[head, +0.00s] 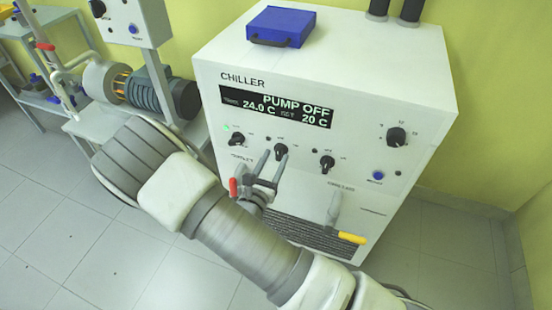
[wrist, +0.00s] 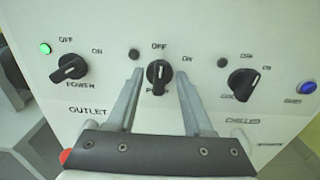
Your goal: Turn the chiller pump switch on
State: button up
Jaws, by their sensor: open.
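The chiller (head: 350,105) is a white cabinet; its display (head: 277,107) reads PUMP OFF, 24.0 C and 20 C. The pump switch (wrist: 159,73) is a black rotary knob, the middle of three, with its grip roughly upright under the OFF mark. The lamp (wrist: 134,54) at its upper left is dark. My gripper (wrist: 160,77) is open, with one finger on each side of the pump switch and visible gaps between. In the head view my gripper (head: 268,168) is at the panel, in front of the pump switch (head: 281,152).
The power knob (wrist: 69,68) is to the left with a lit green lamp (wrist: 45,48). Another knob (wrist: 242,85) and a blue button (wrist: 307,87) are to the right. Below the panel are a red-handled valve (head: 233,187) and a yellow-handled valve (head: 351,238).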

jog(key=shift+x, duration=0.8)
grip_shut()
